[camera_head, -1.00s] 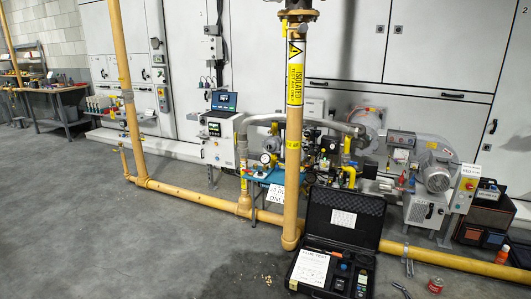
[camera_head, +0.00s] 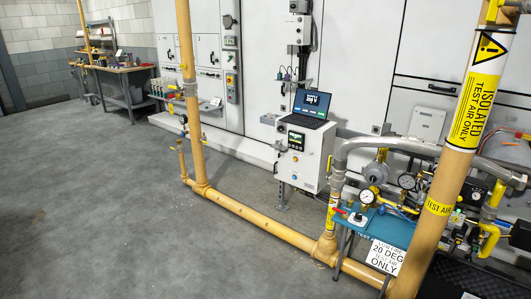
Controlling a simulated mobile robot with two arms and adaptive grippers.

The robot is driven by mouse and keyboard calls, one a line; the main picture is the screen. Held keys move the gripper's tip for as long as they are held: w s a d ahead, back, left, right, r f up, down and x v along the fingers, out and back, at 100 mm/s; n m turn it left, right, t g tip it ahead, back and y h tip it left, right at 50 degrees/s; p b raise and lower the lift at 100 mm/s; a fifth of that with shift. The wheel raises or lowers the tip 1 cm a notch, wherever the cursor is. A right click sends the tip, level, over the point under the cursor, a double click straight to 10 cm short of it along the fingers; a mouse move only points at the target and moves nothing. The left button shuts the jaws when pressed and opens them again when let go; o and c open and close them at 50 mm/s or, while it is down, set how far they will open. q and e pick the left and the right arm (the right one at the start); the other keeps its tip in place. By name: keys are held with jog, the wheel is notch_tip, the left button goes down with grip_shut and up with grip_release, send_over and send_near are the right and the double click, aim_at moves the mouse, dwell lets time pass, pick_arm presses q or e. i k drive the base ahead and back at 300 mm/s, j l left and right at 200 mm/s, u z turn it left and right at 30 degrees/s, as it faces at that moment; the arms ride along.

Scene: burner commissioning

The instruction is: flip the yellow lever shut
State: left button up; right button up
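Neither of my grippers is in view. Several yellow parts that could include the lever show on the pipework at the right. A yellow fitting (camera_head: 489,238) sits low behind the leaning tan pipe, with another yellow piece (camera_head: 496,194) above it. A yellow upright section (camera_head: 331,212) stands on the floor pipe left of the teal bench. A yellow part (camera_head: 494,10) shows at the top of the tan pipe. They are too small for me to tell which is the lever or how it is turned.
The tan pipe (camera_head: 438,215) stands in front of the gauges and teal bench (camera_head: 392,229). A tan pipe (camera_head: 262,228) runs low along the floor. A control cabinet (camera_head: 302,158) carries a laptop (camera_head: 307,107). Open grey floor (camera_head: 120,210) lies at the left.

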aim_at(330, 157)
jog(key=i+j+z, duration=0.1)
jog(key=i+z, duration=0.2)
jog(key=i, duration=0.25)
jog(key=i+j+z, duration=0.25)
jog(key=i, duration=0.25)
jog(key=i+j+z, duration=0.3)
jog(key=i, duration=0.2)
jog(key=i+j+z, duration=0.1)
jog(key=i+j, duration=0.4)
jog(key=j, duration=0.15)
jog(key=i+j+z, duration=0.15)
jog(key=i+j, duration=0.15)
jog(key=i+j+z, duration=0.1)
jog(key=j, duration=0.3)
jog(key=i+j, duration=0.35)
jog(key=i+j+z, duration=0.15)
jog(key=j, duration=0.25)
jog(key=i+j, duration=0.25)
jog(key=j, duration=0.2)
jog(key=i+j+z, duration=0.15)
jog(key=j, duration=0.25)
jog(key=i, duration=0.1)
